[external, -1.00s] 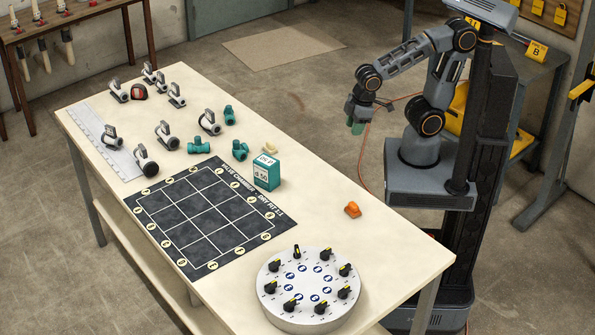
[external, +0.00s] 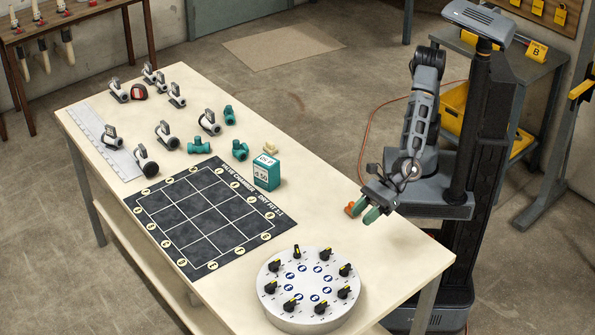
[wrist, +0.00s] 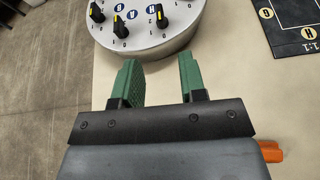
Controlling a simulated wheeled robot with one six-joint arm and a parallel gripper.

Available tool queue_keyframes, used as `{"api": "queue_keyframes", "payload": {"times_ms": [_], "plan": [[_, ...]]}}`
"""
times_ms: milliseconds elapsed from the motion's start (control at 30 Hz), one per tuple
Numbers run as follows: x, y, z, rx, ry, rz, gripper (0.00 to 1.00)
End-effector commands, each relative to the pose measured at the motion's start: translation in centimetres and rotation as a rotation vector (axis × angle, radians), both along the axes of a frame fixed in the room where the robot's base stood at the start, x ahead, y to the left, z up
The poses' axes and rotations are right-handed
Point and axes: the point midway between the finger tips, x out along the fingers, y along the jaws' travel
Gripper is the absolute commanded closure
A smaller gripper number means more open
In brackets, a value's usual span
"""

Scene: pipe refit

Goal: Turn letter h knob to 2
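The round grey knob panel (external: 312,318) stands on the table's near right end and carries several black knobs with yellow pointers around a ring of blue letter badges. The letters are too small to read in the external view. In the wrist view, part of the panel (wrist: 150,48) shows at the top. A badge that looks like H (wrist: 151,8) lies beside a black knob (wrist: 161,16); its exact setting is hard to tell. My gripper (external: 364,207) is above the table's right edge, apart from the panel. Its green fingers (wrist: 160,75) are spread and empty.
An orange piece (external: 350,209) lies close to my fingers. A teal box (external: 267,174) and a black grid mat (external: 200,218) are farther left. Several valves and teal fittings (external: 200,146) cover the far end. The table between my gripper and the panel is clear.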

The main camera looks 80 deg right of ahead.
Motion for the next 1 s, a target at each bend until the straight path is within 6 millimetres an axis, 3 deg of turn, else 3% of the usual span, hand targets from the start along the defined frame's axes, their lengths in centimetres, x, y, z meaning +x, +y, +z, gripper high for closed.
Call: {"api": "queue_keyframes", "payload": {"times_ms": [167, 700, 1000], "plan": [[0.7, 0.8, -0.5, -0.038, -0.032, 0.028, 0.62], [7.0, 7.1, -4.2, -0.037, -0.030, 0.025, 0.62], [8.8, 8.8, -5.2, -0.035, -0.029, 0.025, 0.62]]}}
